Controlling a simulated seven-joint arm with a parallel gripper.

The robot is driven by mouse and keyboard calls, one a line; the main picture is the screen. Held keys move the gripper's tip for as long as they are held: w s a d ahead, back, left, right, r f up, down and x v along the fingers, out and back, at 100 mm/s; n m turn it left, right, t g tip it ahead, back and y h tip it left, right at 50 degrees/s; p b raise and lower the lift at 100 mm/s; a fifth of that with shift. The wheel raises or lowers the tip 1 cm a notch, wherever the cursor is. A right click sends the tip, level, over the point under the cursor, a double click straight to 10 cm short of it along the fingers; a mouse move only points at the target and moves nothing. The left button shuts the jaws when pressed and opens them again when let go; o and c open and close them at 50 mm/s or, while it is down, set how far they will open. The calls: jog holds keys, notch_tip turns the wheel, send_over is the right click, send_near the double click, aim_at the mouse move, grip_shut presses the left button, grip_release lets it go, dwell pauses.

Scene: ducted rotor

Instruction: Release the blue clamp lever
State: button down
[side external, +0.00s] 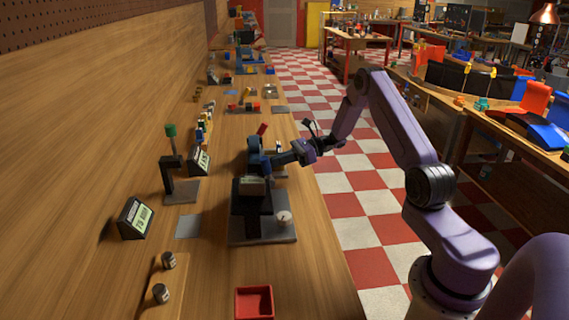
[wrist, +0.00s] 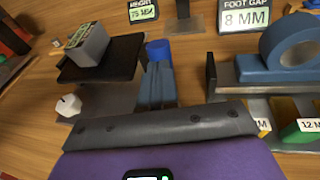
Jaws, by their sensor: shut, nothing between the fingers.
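The blue clamp lever shows as a short blue cylinder (wrist: 157,50) in the wrist view, beside the black fixture (wrist: 100,62) that carries a grey block (wrist: 88,44). In the side view a blue piece (side external: 266,167) shows at the fixture (side external: 250,190), close to my gripper. My gripper (wrist: 155,76) is shut and empty, its blue-grey fingers pointing at the blue cylinder. In the side view my gripper (side external: 272,161) reaches in from the right. The fingertips overlap the cylinder's lower part in the wrist view; I cannot tell whether they touch it. The lever's lower part is hidden.
A blue ring (wrist: 292,43) stands on a neighbouring fixture to the right. A white knob (side external: 284,217) sits on the grey base plate. Display stands (side external: 136,218), a green-topped post (side external: 171,142) and a red tray (side external: 254,302) are on the bench. Bare wood lies around the tray.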

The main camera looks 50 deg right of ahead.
jog(key=shift+w+a+r+g+h, duration=0.25)
jog(key=shift+w+a+g+h, duration=0.55)
jog(key=shift+w+a+h, duration=0.1)
jog(key=shift+a, duration=0.15)
jog(key=shift+r, duration=0.1)
jog(key=r+v, duration=0.1)
jog(key=v, duration=1.3)
jog(key=shift+w, duration=0.15)
